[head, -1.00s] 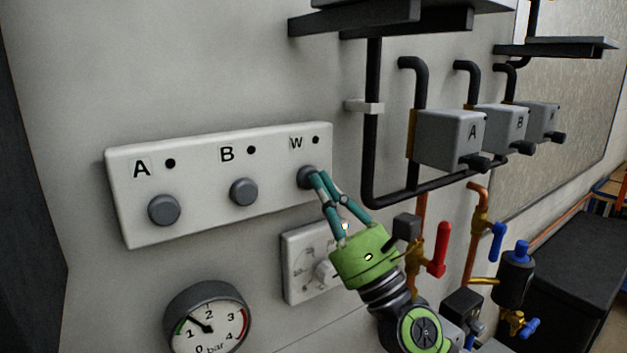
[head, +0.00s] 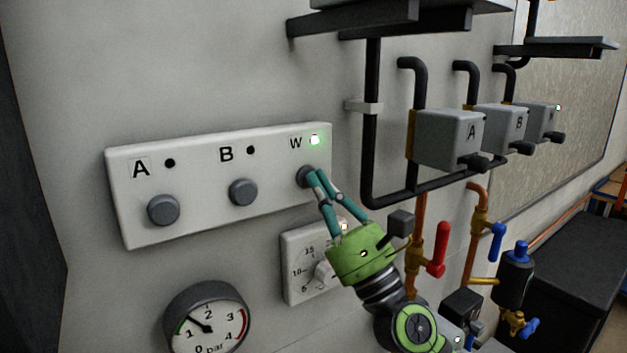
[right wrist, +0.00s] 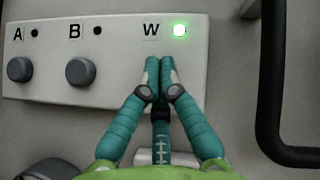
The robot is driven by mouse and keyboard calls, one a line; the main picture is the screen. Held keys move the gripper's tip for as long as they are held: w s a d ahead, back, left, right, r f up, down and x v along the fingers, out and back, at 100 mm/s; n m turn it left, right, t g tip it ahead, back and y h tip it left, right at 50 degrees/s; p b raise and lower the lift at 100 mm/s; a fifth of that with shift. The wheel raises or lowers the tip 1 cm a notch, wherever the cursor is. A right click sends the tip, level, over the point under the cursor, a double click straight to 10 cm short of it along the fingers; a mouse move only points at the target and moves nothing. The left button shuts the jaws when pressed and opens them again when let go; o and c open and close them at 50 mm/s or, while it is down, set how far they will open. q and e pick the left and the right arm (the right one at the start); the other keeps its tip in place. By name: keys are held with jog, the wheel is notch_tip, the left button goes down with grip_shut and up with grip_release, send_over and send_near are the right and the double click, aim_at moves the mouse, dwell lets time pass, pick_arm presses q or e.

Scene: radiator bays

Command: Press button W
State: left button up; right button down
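Button W (head: 304,177) is a round grey knob at the right end of the white panel (head: 205,165), under the label W. The lamp (head: 314,140) beside that label glows green, and it also glows in the right wrist view (right wrist: 179,31). My right gripper (head: 313,177) has its teal fingertips at the button. In the right wrist view the fingertips (right wrist: 160,70) are together, with nothing seen between them, and they hide the button. Whether they touch it I cannot tell. My left gripper is not in view.
Buttons A (head: 163,210) and B (head: 243,192) are to the left, their lamps dark. A dial (head: 309,262) and a pressure gauge (head: 207,320) are below the panel. A black pipe (head: 370,130) and grey valve boxes (head: 449,139) are to the right.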

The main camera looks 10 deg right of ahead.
jog(key=shift+s+d+y, duration=0.1)
jog(key=shift+s+y, duration=0.2)
jog(key=shift+s, duration=0.15)
jog(key=s, duration=0.1)
jog(key=s+d+p, duration=0.1)
jog(key=s, duration=0.1)
jog(key=s+d, duration=0.1)
jog(key=s, duration=0.1)
jog(key=shift+s+p, duration=0.2)
jog(key=shift+p, duration=0.1)
dwell(1.9)
